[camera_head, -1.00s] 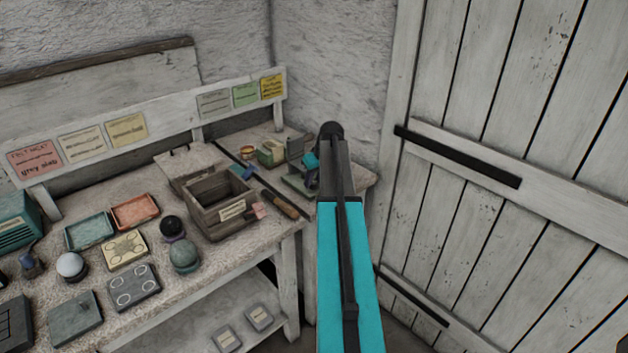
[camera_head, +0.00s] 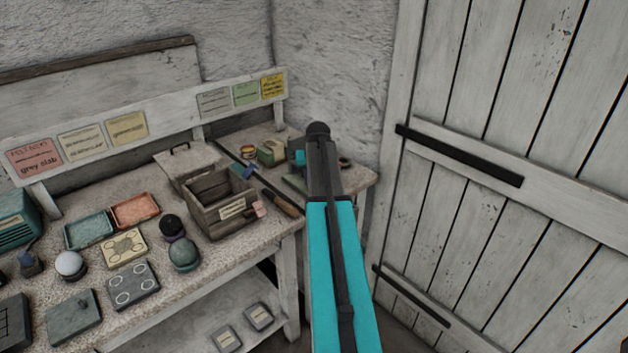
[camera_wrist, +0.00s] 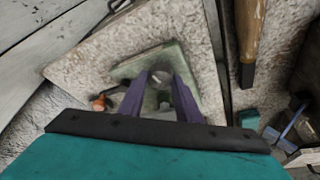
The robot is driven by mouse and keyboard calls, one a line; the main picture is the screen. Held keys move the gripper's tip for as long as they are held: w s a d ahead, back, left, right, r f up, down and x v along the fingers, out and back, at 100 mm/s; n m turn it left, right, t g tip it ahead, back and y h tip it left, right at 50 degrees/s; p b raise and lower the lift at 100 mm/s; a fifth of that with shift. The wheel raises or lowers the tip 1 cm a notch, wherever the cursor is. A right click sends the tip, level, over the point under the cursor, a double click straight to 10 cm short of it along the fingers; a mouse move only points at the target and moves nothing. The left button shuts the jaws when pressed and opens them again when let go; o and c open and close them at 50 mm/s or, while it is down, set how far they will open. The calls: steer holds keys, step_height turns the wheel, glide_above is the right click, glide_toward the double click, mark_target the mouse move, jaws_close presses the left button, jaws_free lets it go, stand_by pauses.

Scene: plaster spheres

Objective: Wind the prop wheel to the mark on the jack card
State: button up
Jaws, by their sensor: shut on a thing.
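In the wrist view my gripper (camera_wrist: 164,80) reaches down with two purple fingers over a green metal base (camera_wrist: 130,68) at the bench's far right end. The fingers are shut on a small pale part (camera_wrist: 157,88) between them, which I take for the prop wheel. It is mostly hidden, and I cannot make out its mark. In the head view my arm covers the fingers and most of this device. A grey card (camera_head: 213,102), a green card (camera_head: 246,93) and a yellow card (camera_head: 272,85) hang on the rail behind. Their writing is too small to tell which is the jack card.
An orange-brown knob (camera_wrist: 99,103) lies left of the fingers. Trays and spheres fill the bench further left. A plank door (camera_head: 490,220) is at right.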

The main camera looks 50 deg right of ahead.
steer(key=shift+m+h, duration=0.3)
steer(key=shift+m, duration=0.7)
steer(key=o, duration=1.1)
steer(key=shift+r, duration=0.1)
steer(key=shift+w+b+v, duration=0.15)
steer(key=shift+b+v, duration=0.55)
steer(key=shift+v, duration=2.7)
steer(key=shift+w+b+v, duration=0.1)
steer(key=shift+b+v, duration=0.6)
steer(key=shift+v, duration=2.75)
steer(key=shift+a, duration=0.1)
steer(key=shift+g, duration=0.3)
